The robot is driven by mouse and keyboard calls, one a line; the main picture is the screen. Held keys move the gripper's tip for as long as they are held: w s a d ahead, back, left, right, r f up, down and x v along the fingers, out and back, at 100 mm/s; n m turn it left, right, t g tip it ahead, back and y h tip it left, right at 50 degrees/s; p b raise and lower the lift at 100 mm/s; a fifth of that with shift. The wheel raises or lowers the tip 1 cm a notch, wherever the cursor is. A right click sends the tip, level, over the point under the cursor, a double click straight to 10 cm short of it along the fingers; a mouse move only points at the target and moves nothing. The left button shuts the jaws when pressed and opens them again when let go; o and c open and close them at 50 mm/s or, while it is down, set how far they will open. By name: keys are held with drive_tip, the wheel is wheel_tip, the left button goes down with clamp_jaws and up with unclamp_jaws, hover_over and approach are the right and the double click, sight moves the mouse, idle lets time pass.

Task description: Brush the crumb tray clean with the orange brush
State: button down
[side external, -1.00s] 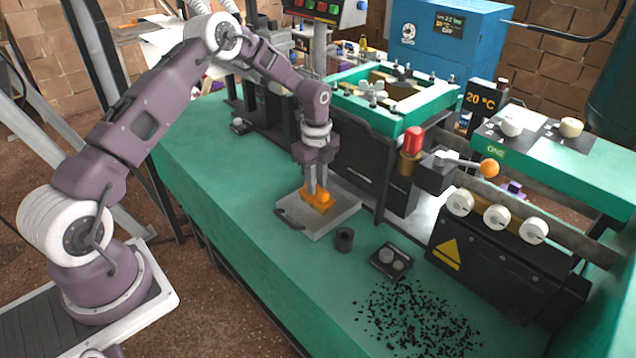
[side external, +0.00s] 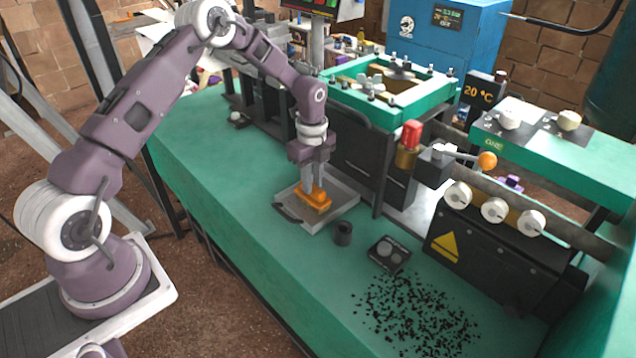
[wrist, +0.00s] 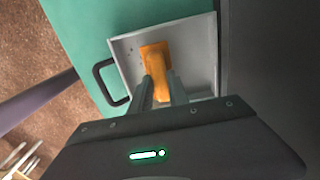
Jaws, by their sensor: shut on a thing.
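The orange brush (side external: 313,199) is held in my gripper (side external: 313,188), whose fingers are shut on it. The brush is over the floor of the crumb tray (side external: 343,201); whether its bristles touch the floor is hard to tell. The tray is a shallow grey square with a dark handle at its left side. In the wrist view the brush (wrist: 156,58) lies between the fingertips (wrist: 159,84), inside the tray walls (wrist: 122,57). A few small dark specks show on the tray floor left of the brush.
Many black crumbs (side external: 415,312) lie scattered on the green bench top at the front. A small dark cup (side external: 343,233) and a dark box with round discs (side external: 388,254) stand right of the tray. The machine (side external: 365,165) rises close behind the tray.

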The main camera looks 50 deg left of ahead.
drive_tip(key=shift+a+r, duration=0.1)
drive_tip(key=shift+a, duration=0.65)
drive_tip(key=shift+d, duration=1.65)
drive_tip(key=shift+a+f, duration=0.2)
drive_tip(key=shift+a, duration=1.5)
drive_tip(key=shift+d, duration=1.75)
drive_tip(key=shift+a+r, duration=0.2)
drive_tip(key=shift+a, duration=1.45)
drive_tip(key=shift+d+f, duration=0.1)
drive_tip(key=shift+d, duration=1.5)
drive_tip(key=shift+s+f, duration=0.15)
drive_tip(key=shift+s, duration=1.55)
drive_tip(key=shift+a, duration=1.75)
drive_tip(key=shift+w+d+r, duration=0.1)
drive_tip(key=shift+d+r, duration=0.05)
drive_tip(key=shift+d, duration=0.75)
drive_tip(key=shift+d+r, duration=0.1)
drive_tip(key=shift+d, duration=0.75)
drive_tip(key=shift+a+f, duration=0.1)
drive_tip(key=shift+a, duration=1.55)
drive_tip(key=shift+d+f, duration=0.1)
drive_tip(key=shift+d, duration=1.6)
drive_tip(key=shift+a, duration=1.75)
drive_tip(key=shift+d+r, duration=0.2)
drive_tip(key=shift+d, duration=1.55)
